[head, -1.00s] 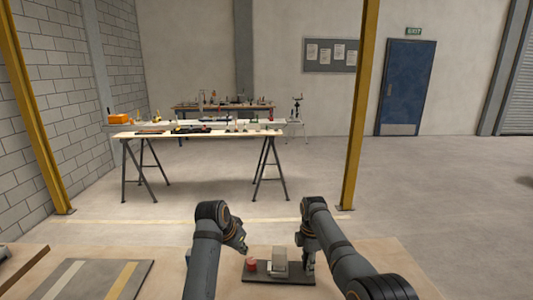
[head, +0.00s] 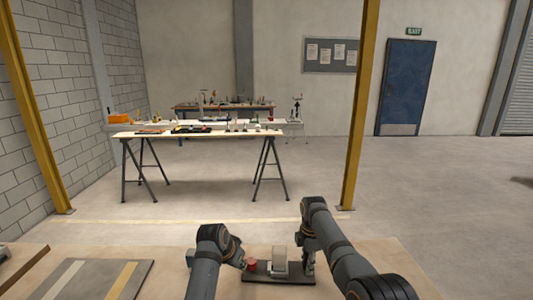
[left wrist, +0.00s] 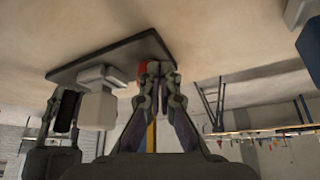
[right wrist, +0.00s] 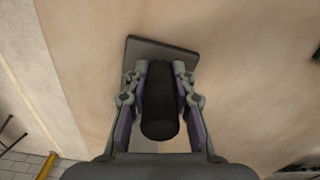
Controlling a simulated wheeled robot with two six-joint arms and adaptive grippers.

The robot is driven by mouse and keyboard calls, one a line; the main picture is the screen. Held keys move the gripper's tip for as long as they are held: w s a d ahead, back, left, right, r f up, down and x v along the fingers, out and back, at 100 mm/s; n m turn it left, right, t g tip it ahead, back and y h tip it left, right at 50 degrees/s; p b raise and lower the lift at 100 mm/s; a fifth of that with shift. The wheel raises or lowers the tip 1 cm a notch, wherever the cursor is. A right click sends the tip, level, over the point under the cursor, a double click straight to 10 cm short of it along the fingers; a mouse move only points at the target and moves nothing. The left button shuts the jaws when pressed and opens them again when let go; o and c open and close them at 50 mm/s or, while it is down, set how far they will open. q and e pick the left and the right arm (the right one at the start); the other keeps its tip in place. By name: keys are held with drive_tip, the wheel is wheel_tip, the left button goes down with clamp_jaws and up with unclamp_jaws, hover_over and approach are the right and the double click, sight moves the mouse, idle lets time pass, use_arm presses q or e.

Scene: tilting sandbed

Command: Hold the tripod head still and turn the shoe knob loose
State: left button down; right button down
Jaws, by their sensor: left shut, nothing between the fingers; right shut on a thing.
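The tripod head, a pale grey block (head: 279,262) on a dark base plate (head: 285,279), sits on the near bench. A red knob (head: 252,264) is at its left end; the knob also shows in the left wrist view (left wrist: 143,67), partly hidden behind the fingers. My left gripper (head: 243,266) is shut and empty, its fingertips close beside the red knob; I cannot tell whether they touch. My right gripper (head: 308,267) is shut on a black cylindrical handle (right wrist: 160,105) that stands over the right end of the base plate.
A grey mat with stripes (head: 95,280) lies at the left of the bench. A small blue-grey block (head: 190,257) is just left of my left arm. A trestle table (head: 200,134) with tools stands well beyond. Bare bench top lies right of my right arm.

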use_arm(q)
drive_tip(key=shift+w+d, duration=0.35)
drive_tip(key=shift+d, duration=0.15)
idle(0.8)
drive_tip(key=shift+s+d, duration=0.25)
drive_tip(key=shift+s+d, duration=0.1)
drive_tip(key=shift+d, duration=0.2)
drive_tip(key=shift+s+d, duration=0.1)
drive_tip(key=shift+d, duration=0.2)
idle(0.3)
drive_tip(key=shift+s, duration=0.1)
drive_tip(key=shift+s+f, duration=0.1)
drive_tip(key=shift+s, duration=0.3)
wheel_tip(320, 180, up, 6)
drive_tip(key=shift+r, duration=0.2)
